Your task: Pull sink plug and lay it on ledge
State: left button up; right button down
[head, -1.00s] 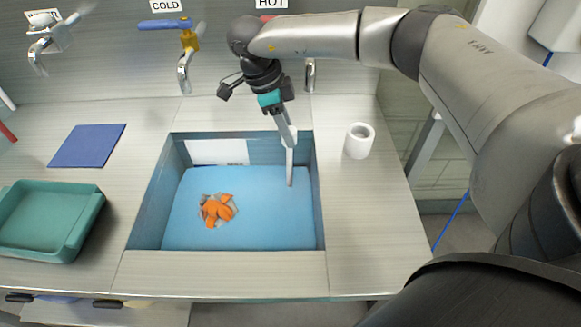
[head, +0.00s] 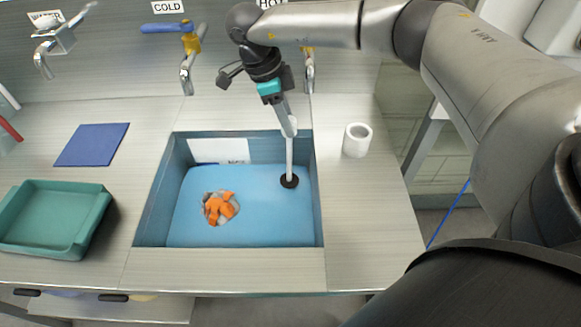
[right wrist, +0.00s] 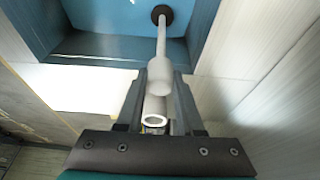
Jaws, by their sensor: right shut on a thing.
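The sink plug (head: 289,181) is a black disc on a long pale rod. It hangs near the sink's right side, its disc showing over the blue water; I cannot tell whether it touches the surface. My right gripper (head: 288,122) is shut on the rod's thick pale upper end, above the sink's back edge. In the right wrist view the handle is between the fingers (right wrist: 159,82), with the black disc (right wrist: 162,14) at the far end. The sink (head: 150,220) holds blue water. The pale ledge (head: 230,117) runs behind it. My left gripper is not in view.
An orange and grey object (head: 220,208) lies in the sink. A white cup-like cylinder (head: 357,141) stands on the right counter. A blue mat (head: 92,145) and green tray (head: 50,245) are at left. Taps (head: 187,60) line the back wall. The front counter strip is clear.

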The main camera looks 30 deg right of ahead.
jog(key=shift+r+p, duration=0.55)
jog(key=shift+r, duration=0.05)
notch_tip(320, 180, up, 3)
jog(key=shift+f+p, duration=0.1)
jog(key=shift+p, duration=1.15)
